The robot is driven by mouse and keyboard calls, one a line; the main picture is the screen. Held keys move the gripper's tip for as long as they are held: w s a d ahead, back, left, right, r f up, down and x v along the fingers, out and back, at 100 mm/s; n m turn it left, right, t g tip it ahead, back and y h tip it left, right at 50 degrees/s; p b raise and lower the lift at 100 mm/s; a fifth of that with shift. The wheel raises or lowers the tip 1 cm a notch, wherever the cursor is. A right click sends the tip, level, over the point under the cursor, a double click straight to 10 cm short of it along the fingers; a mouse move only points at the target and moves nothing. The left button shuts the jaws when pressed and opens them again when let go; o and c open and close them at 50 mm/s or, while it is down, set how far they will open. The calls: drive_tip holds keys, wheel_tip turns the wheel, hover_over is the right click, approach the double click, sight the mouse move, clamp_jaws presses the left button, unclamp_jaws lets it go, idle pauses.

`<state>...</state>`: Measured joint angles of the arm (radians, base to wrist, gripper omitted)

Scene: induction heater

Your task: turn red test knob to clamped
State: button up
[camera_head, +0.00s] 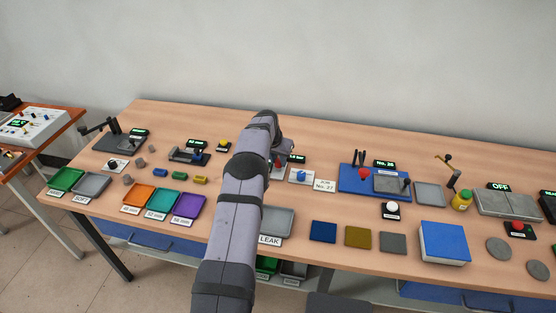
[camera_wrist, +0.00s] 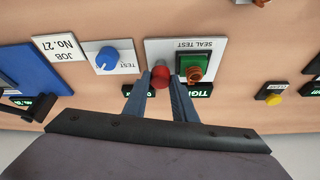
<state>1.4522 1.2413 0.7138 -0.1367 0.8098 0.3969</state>
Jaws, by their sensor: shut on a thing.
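The red knob (camera_wrist: 161,78) stands on the white SEAL TEST plate (camera_wrist: 218,48) in the wrist view, which shows the station upside down. My gripper (camera_wrist: 161,84) has one finger on each side of the knob and is shut on it. Next to the knob on the same plate is a green square (camera_wrist: 186,62) with an orange round part (camera_wrist: 194,74) on it. A lit green display (camera_wrist: 202,91) beside the plate is partly hidden by a finger. In the head view my arm hides most of this station. I cannot read the knob's setting.
A blue TEST knob (camera_wrist: 107,58) on its own white plate is close beside the station, with the JOB No. 27 sign (camera_wrist: 60,46) beyond it. A yellow button (camera_wrist: 274,99) stands on the other side. In the head view, a grey LEAK tray (camera_head: 278,220) lies near the table's front.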

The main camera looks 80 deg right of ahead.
drive_tip(key=shift+n, duration=0.3)
drive_tip(key=n+t+b, duration=0.1)
drive_tip(key=n, duration=0.1)
drive_tip(key=n+b, duration=0.1)
drive_tip(key=n, duration=0.1)
drive_tip(key=shift+s+f+t+b, duration=0.1)
drive_tip(key=shift+s+t+b, duration=0.1)
drive_tip(key=shift+t+b, duration=0.2)
drive_tip(key=n+t, duration=0.1)
drive_tip(key=n, duration=0.2)
drive_tip(key=shift+n+y, duration=0.4)
drive_tip(key=shift+n, duration=0.3)
drive_tip(key=o, duration=0.8)
drive_tip(key=shift+c, duration=0.2)
drive_tip(key=shift+t, duration=0.3)
drive_tip(key=shift+s+r, duration=0.1)
drive_tip(key=shift+r, duration=0.2)
